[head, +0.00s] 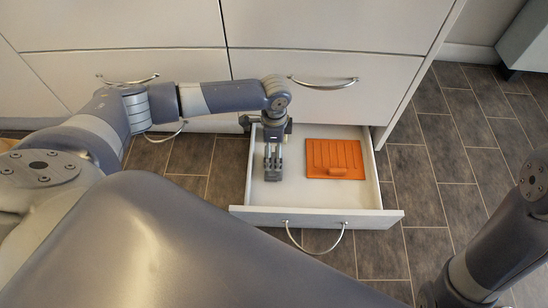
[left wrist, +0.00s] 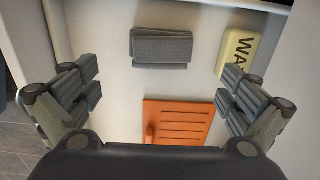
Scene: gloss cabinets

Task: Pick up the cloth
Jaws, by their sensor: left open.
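A folded dark grey cloth (left wrist: 162,47) lies flat on the floor of the open white drawer (head: 360,218), seen in the left wrist view. In the head view I cannot make the cloth out apart from my gripper. My left gripper (head: 273,165) points down over the left part of the drawer. In the left wrist view its fingers (left wrist: 162,98) are spread wide with nothing between them, and the cloth shows beyond them towards the top. My right arm is at the right edge of the head view, and its gripper is not visible.
An orange grooved board (head: 334,158) with a small raised block lies in the right half of the drawer. A cream block with dark letters (left wrist: 238,52) lies near the cloth. The drawer walls surround these things. Closed cabinet fronts stand behind; dark tiled floor is clear at right.

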